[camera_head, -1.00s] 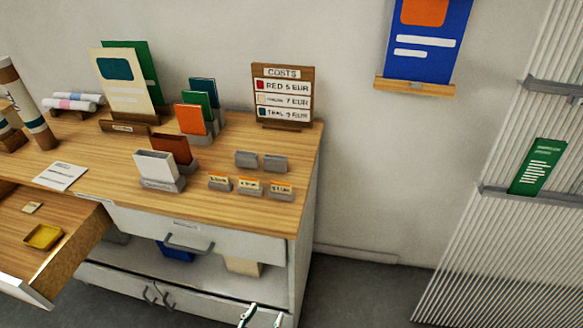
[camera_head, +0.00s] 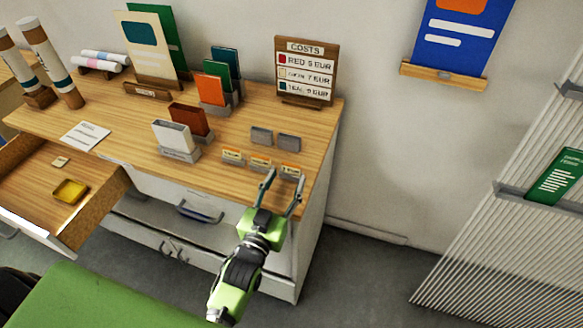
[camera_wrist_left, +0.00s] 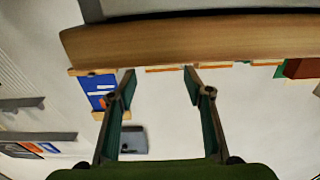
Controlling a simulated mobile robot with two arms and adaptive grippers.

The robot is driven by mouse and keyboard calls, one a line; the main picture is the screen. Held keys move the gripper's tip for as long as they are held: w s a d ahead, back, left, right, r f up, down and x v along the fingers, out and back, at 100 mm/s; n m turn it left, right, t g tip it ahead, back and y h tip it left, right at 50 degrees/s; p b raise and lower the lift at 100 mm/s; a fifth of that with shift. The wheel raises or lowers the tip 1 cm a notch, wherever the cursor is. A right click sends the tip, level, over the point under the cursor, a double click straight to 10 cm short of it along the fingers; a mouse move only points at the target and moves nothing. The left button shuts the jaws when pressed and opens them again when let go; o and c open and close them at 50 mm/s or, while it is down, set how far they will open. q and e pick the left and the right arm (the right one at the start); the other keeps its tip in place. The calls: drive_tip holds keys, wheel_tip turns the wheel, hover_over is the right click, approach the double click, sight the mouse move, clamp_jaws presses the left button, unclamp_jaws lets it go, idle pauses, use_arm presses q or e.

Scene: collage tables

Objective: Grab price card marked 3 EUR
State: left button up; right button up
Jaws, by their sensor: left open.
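My right gripper is not in view.
A COSTS board (camera_head: 306,69) stands at the back right. A white card box (camera_head: 172,136) is to the left. An open drawer (camera_head: 100,190) with a yellow tray (camera_head: 70,191) juts out at left.

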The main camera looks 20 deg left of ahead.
sight(291, 167)
use_arm(q)
drive_tip(key=w+p, duration=0.1)
drive_tip(key=w, duration=0.1)
drive_tip(key=w+p, duration=0.1)
drive_tip(key=w, duration=0.2)
drive_tip(key=shift+w+a+r, duration=0.1)
drive_tip(key=shift+w+r, duration=0.05)
drive_tip(key=shift+r, duration=0.05)
drive_tip(key=shift+w+f, duration=0.1)
drive_tip(key=shift+w, duration=0.25)
drive_tip(key=shift+s, duration=0.1)
drive_tip(key=c, duration=0.6)
